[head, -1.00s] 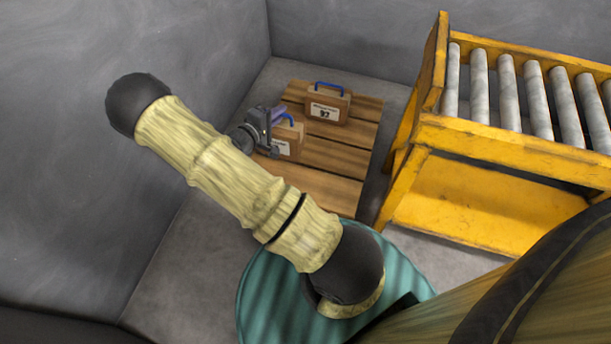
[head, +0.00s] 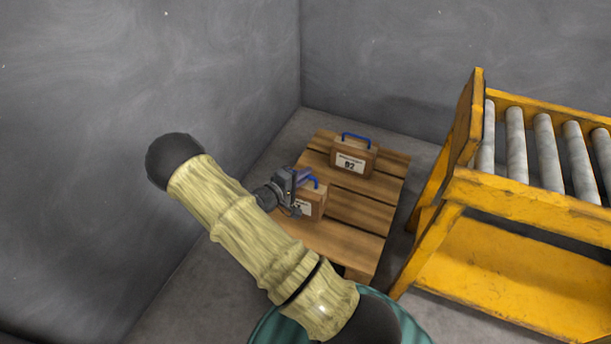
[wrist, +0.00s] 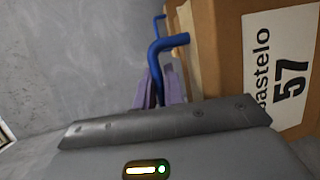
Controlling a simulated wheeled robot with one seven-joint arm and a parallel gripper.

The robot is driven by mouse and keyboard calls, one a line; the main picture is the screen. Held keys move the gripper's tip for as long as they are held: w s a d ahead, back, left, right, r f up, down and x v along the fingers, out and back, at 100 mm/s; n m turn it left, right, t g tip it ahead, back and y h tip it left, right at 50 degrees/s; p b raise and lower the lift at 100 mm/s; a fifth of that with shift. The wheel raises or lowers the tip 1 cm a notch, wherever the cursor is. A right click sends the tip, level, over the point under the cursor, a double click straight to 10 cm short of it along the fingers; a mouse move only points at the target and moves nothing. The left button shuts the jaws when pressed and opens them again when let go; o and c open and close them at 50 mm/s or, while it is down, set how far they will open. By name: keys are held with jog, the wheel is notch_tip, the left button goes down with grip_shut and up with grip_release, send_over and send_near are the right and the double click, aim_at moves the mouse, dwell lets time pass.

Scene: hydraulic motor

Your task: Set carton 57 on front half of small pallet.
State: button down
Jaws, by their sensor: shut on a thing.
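Carton 57 (wrist: 230,40) is a brown box with a blue handle (wrist: 165,45) and a white label reading "57" in the wrist view. In the head view the carton (head: 312,204) is at the left side of the small wooden pallet (head: 345,238), partly hidden by my gripper. My gripper (head: 303,178) is shut on the blue handle, its purple fingers (wrist: 160,88) on either side of it. Whether the carton's underside touches the pallet boards is hidden.
Another brown carton, labelled 82 or similar (head: 352,160), with a blue handle stands on the pallet's back part. A yellow roller conveyor (head: 500,190) stands to the right. Grey walls (head: 220,70) close in behind and left. Bare boards lie right of the held carton.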

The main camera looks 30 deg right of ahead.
aim_at(300, 188)
jog(key=shift+f, duration=0.15)
jog(key=shift+f+b, duration=1.3)
jog(key=shift+f, duration=0.55)
jog(key=shift+d+f, duration=0.1)
jog(key=c, duration=1.5)
grip_release()
jog(key=shift+f, duration=0.1)
jog(key=shift+s, duration=0.1)
jog(key=shift+a+r+p, duration=0.3)
jog(key=shift+a+p, duration=0.05)
jog(key=shift+a, duration=0.1)
jog(key=p+v, duration=0.6)
jog(key=v, duration=0.5)
jog(key=shift+s+f, duration=0.15)
jog(key=shift+s, duration=0.05)
